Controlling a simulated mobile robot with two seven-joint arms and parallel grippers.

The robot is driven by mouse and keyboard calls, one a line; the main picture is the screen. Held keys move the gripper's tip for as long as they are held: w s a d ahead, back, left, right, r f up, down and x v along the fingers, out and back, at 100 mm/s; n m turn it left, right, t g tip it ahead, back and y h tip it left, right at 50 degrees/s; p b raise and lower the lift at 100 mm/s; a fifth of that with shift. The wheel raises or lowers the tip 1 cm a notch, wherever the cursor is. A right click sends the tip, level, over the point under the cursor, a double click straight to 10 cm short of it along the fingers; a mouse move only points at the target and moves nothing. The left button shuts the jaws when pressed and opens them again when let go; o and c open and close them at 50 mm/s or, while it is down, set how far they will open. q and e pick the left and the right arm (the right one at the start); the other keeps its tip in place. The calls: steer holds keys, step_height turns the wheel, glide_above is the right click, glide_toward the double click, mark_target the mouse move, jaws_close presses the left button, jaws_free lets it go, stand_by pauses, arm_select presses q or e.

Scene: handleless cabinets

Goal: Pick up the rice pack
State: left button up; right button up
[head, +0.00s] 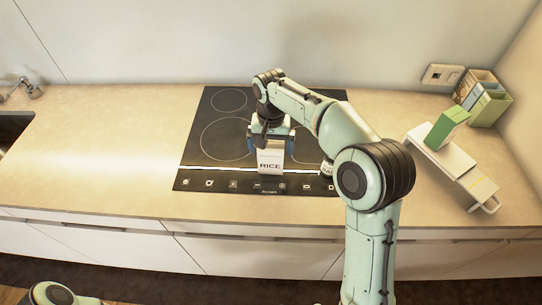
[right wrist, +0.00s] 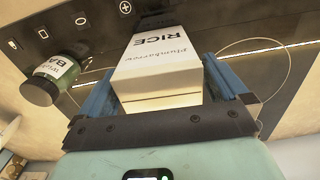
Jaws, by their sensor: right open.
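The white rice pack (head: 270,161) stands upright on the front part of the black cooktop (head: 221,166), its RICE label facing the front. My right gripper (head: 270,134) is at the top of the pack, reaching over from behind. In the right wrist view the pack (right wrist: 158,62) sits between the two blue fingers of the right gripper (right wrist: 162,88). The jaws are open, one finger on each side, with a gap visible at least on the left. My left gripper is out of view; only part of my left arm shows at the bottom left.
A small labelled jar (head: 326,169) stands right of the pack, and shows in the right wrist view (right wrist: 52,80). A green box (head: 446,128) sits on a white stand (head: 445,157) at right, near a box holder (head: 488,108). The counter left is clear up to the sink (head: 12,127).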

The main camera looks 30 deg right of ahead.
steer(key=shift+f, duration=0.3)
steer(key=c, duration=1)
steer(key=shift+r, duration=0.1)
